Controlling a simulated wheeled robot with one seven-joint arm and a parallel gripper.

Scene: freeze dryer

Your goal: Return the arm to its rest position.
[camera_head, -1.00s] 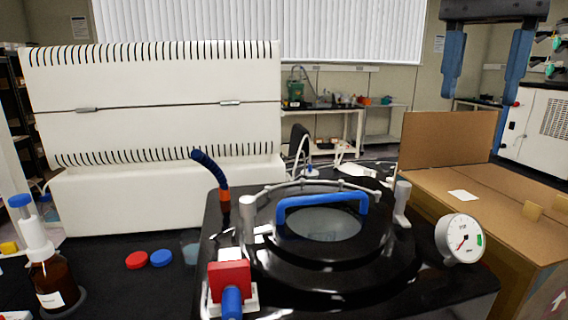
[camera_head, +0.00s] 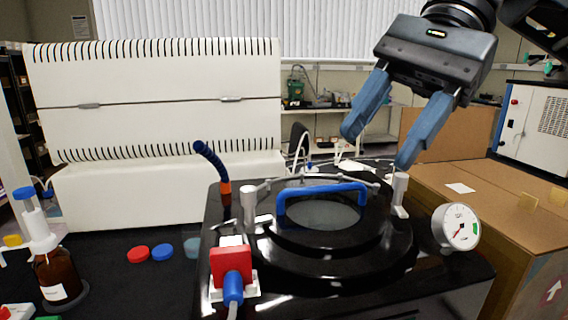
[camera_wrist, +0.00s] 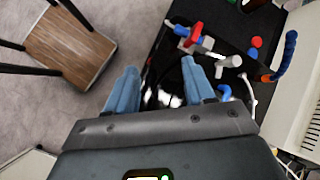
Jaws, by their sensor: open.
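My gripper (camera_head: 374,142) is dark grey with two blue fingers. It is at the upper right of the head view, above and to the right of the freeze dryer's black lid (camera_head: 312,242). The fingers are spread apart and nothing is between them. In the wrist view my gripper (camera_wrist: 158,92) points down, with the edge of the black freeze dryer (camera_wrist: 160,70) and grey floor below it. The blue lid handle (camera_head: 322,189) stands on the lid; it is partly hidden by a finger in the wrist view.
A pressure gauge (camera_head: 456,227) juts from the dryer's right side. A red valve (camera_head: 231,264) and a dark blue hose (camera_head: 211,160) stand at its left. A brown bottle (camera_head: 57,277) is far left. A cardboard box (camera_head: 500,205) stands right. A wooden stool (camera_wrist: 70,45) is on the floor.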

